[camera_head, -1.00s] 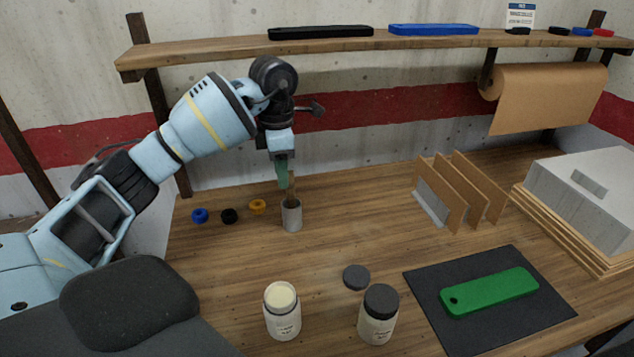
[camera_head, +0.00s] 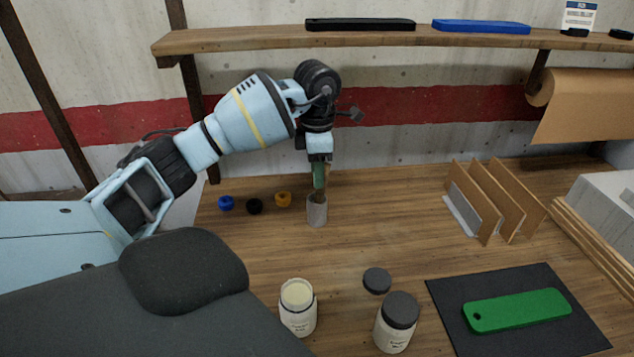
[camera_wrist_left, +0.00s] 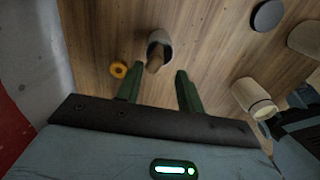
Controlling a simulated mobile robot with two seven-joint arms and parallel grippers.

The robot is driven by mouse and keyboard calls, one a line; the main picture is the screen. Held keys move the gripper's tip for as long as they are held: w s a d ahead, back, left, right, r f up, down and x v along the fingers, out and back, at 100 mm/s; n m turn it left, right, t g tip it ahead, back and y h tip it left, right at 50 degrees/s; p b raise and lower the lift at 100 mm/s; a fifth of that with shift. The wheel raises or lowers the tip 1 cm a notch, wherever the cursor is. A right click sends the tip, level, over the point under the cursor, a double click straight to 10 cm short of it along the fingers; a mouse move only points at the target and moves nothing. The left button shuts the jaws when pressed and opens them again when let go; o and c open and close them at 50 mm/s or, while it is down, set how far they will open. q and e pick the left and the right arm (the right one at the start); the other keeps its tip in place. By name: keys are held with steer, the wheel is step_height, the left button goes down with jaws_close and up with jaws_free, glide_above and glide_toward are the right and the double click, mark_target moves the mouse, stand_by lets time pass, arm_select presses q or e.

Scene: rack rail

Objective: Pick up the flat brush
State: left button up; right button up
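A grey cup (camera_head: 317,213) stands on the wooden table and shows in the left wrist view (camera_wrist_left: 160,37). The brush (camera_wrist_left: 154,62) stands in it, its brown upper part sticking out toward my gripper; it also shows in the head view (camera_head: 326,187). The brush's lower end is hidden in the cup. My left gripper (camera_head: 320,178) points down just above the cup. In the left wrist view its green fingers (camera_wrist_left: 160,83) are spread apart, with the brush tip near the gap between them and no visible contact. My right gripper is not in view.
Blue, black and orange rings (camera_head: 254,205) lie left of the cup. An open jar (camera_head: 298,308), a loose lid (camera_head: 377,280) and a lidded jar (camera_head: 397,322) stand in front. A divider rack (camera_head: 495,200) and a dark mat (camera_head: 452,305) with a green bar (camera_head: 517,310) are at right.

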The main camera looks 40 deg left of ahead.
mark_target(317, 200)
arm_select(q)
steer(key=shift+f, duration=2.3)
jaws_close()
